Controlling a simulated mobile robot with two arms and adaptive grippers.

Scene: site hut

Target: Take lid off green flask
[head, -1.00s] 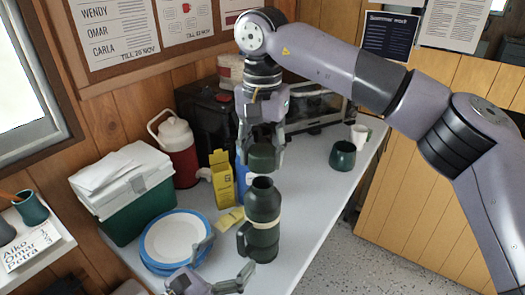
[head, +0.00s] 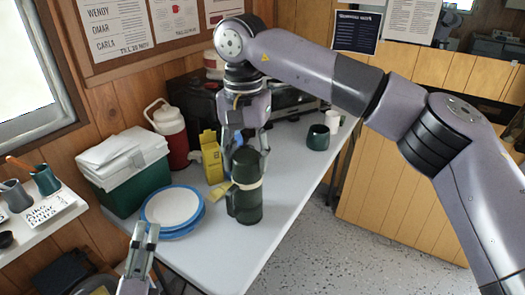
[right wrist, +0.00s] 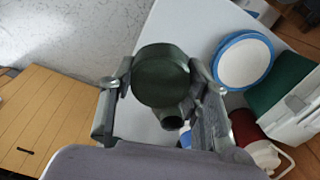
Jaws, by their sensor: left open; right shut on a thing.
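The green flask (head: 244,205) stands upright on the table in the head view, with a pale band and a handle on its left. My right gripper (head: 246,150) is above it, shut on the dark green lid (head: 248,160), which overlaps the flask's neck in this view. In the right wrist view the lid (right wrist: 162,75) is a round disc between my fingers; a dark opening, apparently the flask's mouth (right wrist: 172,123), shows below it. The gap between lid and flask is hard to judge. My left gripper (head: 147,230) is open and empty, left of the flask near the table's front edge.
Blue-rimmed plates (head: 173,207) are stacked left of the flask. A green cooler (head: 135,190), red jug (head: 168,130) and yellow carton (head: 211,155) stand behind. A green mug (head: 318,137) is at the back right. The front right of the tabletop (head: 240,260) is clear.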

